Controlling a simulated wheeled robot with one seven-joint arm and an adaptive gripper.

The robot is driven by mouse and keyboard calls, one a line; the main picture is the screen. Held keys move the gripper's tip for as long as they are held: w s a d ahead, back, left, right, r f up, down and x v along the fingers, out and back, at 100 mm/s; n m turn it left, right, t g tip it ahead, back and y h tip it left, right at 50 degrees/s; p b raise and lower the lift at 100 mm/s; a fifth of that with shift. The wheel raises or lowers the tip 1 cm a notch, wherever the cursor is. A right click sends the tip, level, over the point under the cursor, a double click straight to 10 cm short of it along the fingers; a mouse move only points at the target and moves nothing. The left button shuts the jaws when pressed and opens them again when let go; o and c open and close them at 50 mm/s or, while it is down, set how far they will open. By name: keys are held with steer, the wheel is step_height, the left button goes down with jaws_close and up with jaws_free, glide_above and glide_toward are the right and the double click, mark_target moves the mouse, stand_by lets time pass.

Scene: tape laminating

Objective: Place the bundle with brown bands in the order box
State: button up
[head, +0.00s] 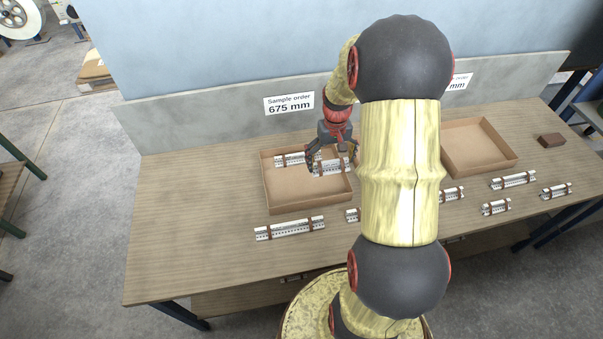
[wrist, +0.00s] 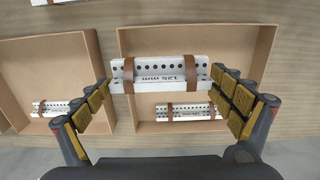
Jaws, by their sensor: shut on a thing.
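My gripper (head: 333,162) is shut on a silver perforated rail bundle (head: 330,168) with two brown bands. The wrist view shows this bundle (wrist: 160,75) level between the finger pads, its label reading 125 mm upside down. It is held over the left cardboard box (head: 290,207), which stands before a sign (head: 289,104) reading "Sample order 675 mm". That box also shows in the wrist view (wrist: 270,50). Another brown-banded bundle (head: 291,159) lies inside it near the far wall, apart from the held one in the wrist view (wrist: 188,112).
A second cardboard box (head: 480,150) stands at the right, partly hidden by my arm. The wrist view shows a bundle (wrist: 50,108) in it. A loose bundle (head: 290,228) and several others lie along the table front. A brown block (head: 551,140) sits far right. The table's left end is clear.

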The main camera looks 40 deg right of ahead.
steer(key=w+a+f+b, duration=0.15)
steer(key=w+f, duration=0.25)
steer(key=w, duration=0.4)
steer(key=b, duration=0.2)
glide_above(301, 170)
steer(key=f, duration=0.5)
steer(key=shift+s, duration=0.4)
steer(key=shift+w+f, duration=0.2)
steer(key=shift+f, duration=0.05)
steer(key=shift+w+f+b, duration=0.15)
steer(key=shift+f+b, duration=0.35)
steer(key=shift+f, duration=1.1)
steer(key=shift+f, duration=0.1)
steer(key=o, duration=0.9)
